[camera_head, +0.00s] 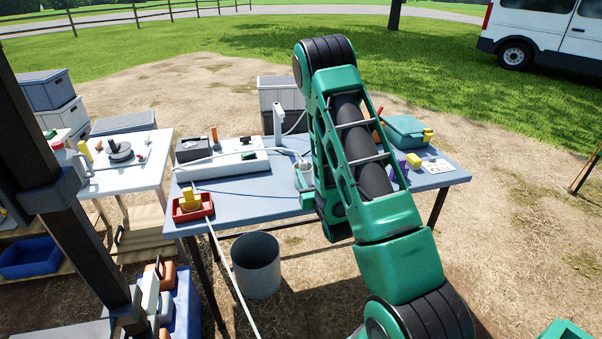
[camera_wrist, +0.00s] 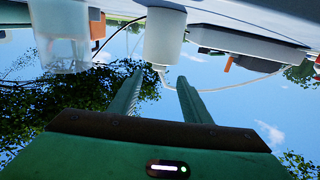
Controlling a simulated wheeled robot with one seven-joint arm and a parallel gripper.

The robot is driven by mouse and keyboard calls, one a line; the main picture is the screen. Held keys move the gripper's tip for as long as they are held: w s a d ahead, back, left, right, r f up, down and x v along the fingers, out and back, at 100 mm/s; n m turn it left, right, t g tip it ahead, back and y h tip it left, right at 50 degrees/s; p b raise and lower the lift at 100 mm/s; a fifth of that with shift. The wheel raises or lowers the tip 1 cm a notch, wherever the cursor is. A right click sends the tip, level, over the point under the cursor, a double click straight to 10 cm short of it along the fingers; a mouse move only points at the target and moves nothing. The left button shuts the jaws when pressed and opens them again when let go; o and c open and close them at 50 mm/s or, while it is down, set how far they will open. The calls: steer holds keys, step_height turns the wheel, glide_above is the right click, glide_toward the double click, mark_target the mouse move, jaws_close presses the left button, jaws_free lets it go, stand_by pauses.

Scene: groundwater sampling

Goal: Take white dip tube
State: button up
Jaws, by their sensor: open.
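In the wrist view my gripper (camera_wrist: 160,76) is open, with its two green fingers apart and nothing between them. A white cylindrical piece (camera_wrist: 163,38) lies just beyond the fingertips, roughly in line with the gap. A thin pale tube (camera_wrist: 235,83) curves near it; I cannot tell which of these is the white dip tube. A translucent cup (camera_wrist: 60,38) is to the left of the fingers. In the head view a whitish cup (camera_head: 303,176) stands on the blue table beside my arm, with a pale hose running towards it. My arm hides the gripper there.
The blue table (camera_head: 245,205) bears a white unit (camera_head: 222,165), a red tray (camera_head: 193,207) with yellow items, a teal case (camera_head: 405,131) and small purple and yellow pieces. A grey bucket (camera_head: 257,266) stands below its front edge. A white table (camera_head: 128,175) is at left.

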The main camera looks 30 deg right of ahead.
mark_target(304, 165)
steer(key=shift+f+x, duration=0.15)
steer(key=shift+x, duration=1.95)
steer(key=shift+f+x, duration=0.15)
steer(key=shift+x, duration=1.95)
jaws_close()
